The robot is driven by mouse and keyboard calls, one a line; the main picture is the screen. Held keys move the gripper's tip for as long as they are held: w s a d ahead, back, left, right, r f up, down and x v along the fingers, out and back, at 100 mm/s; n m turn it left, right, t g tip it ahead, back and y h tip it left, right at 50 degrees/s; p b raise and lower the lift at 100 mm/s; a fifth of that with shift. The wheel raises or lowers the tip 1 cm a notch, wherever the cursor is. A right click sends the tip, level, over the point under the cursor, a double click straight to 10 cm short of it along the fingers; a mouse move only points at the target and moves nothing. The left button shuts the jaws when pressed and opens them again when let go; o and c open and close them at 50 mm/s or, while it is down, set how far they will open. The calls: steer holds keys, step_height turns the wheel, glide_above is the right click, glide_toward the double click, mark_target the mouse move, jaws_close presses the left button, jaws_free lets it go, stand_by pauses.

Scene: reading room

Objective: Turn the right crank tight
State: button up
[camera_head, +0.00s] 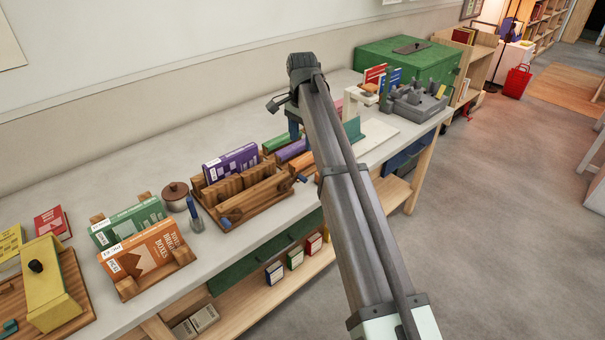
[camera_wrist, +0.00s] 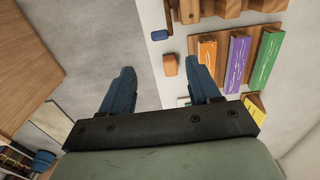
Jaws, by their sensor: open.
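A wooden book press (camera_head: 258,208) holding a purple book (camera_head: 232,163) stands on the long bench. A dark blue knob (camera_head: 226,222) sits low at its front left, and another blue knob (camera_head: 301,178) at its right end; I take this one for the right crank, though it is small. In the wrist view a blue knob (camera_wrist: 160,35) lies beside wooden parts at the top; I cannot tell which knob it is. My gripper (camera_wrist: 162,82) is open and empty, its blue fingers apart above the bench's front edge. In the head view my arm hides much of it.
An orange block (camera_wrist: 169,65) shows near the right finger. Books in wooden stands (camera_head: 150,258) and a yellow press (camera_head: 50,285) are to the left. A green box (camera_head: 415,65) and grey organiser (camera_head: 415,103) stand at the right. The floor in front (camera_head: 510,210) is clear.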

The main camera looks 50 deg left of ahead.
step_height(320, 180, down, 14)
steer(key=shift+r, duration=0.25)
stand_by(0.3)
